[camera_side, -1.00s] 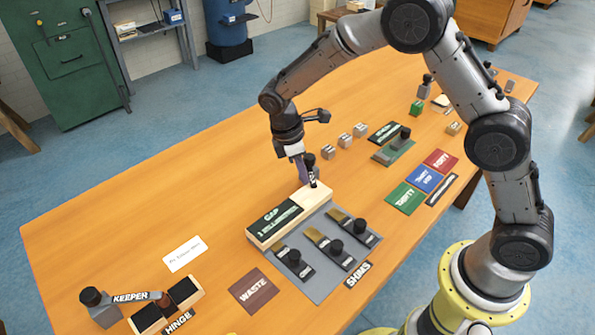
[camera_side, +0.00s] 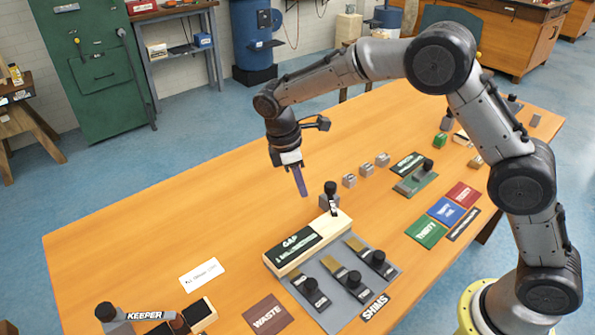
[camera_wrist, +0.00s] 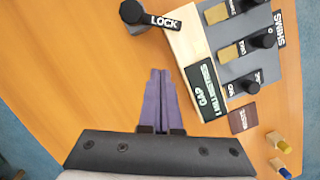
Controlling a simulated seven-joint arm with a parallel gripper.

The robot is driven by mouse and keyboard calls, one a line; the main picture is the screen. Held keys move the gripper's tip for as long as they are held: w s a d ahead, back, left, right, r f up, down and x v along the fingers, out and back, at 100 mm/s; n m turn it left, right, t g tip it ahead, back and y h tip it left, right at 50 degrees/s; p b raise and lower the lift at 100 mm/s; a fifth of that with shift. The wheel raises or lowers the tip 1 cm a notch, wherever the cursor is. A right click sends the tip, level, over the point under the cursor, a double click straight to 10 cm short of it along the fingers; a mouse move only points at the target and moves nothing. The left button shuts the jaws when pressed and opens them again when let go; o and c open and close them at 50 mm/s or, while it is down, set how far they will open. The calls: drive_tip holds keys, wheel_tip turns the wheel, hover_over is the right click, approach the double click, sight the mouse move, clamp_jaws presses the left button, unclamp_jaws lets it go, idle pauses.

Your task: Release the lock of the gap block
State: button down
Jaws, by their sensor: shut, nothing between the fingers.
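The gap block (camera_side: 328,229) is a pale wooden block with a dark green "GAP" label (camera_side: 299,241), on the grey shims board. Its lock (camera_side: 331,188) has a black knob on a grey base behind the block's right end. The lock's dark lever (camera_side: 334,208) points from the knob onto the block. In the wrist view the lever marked "LOCK" (camera_wrist: 164,21) reaches the block's (camera_wrist: 184,42) edge. My gripper (camera_side: 304,194), with purple fingers, is shut and empty in the air, left of the lock in the side view. Its fingertips (camera_wrist: 160,72) show below the lock in the wrist view.
Several knobbed shims (camera_side: 351,282) lie in front of the block. A "WASTE" mat (camera_side: 268,314), a white card (camera_side: 201,275) and the "KEEPER" lever (camera_side: 145,316) are nearer the left. Small grey blocks (camera_side: 366,169) stand behind right. The table's left middle is clear.

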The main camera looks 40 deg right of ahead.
sight(332, 198)
drive_tip(key=shift+v, duration=2.15)
drive_tip(key=shift+w+a+m, duration=0.15)
drive_tip(key=shift+a+m, duration=0.05)
drive_tip(key=shift+m, duration=0.3)
drive_tip(key=x, duration=1)
drive_tip(key=shift+s+f, duration=0.15)
drive_tip(key=shift+s, duration=0.05)
drive_tip(key=shift+s+d, duration=0.35)
drive_tip(key=shift+d, duration=0.2)
drive_tip(key=shift+s+d, duration=0.3)
drive_tip(key=shift+d, duration=0.2)
drive_tip(key=shift+s+d, duration=0.45)
drive_tip(key=shift+d, duration=0.1)
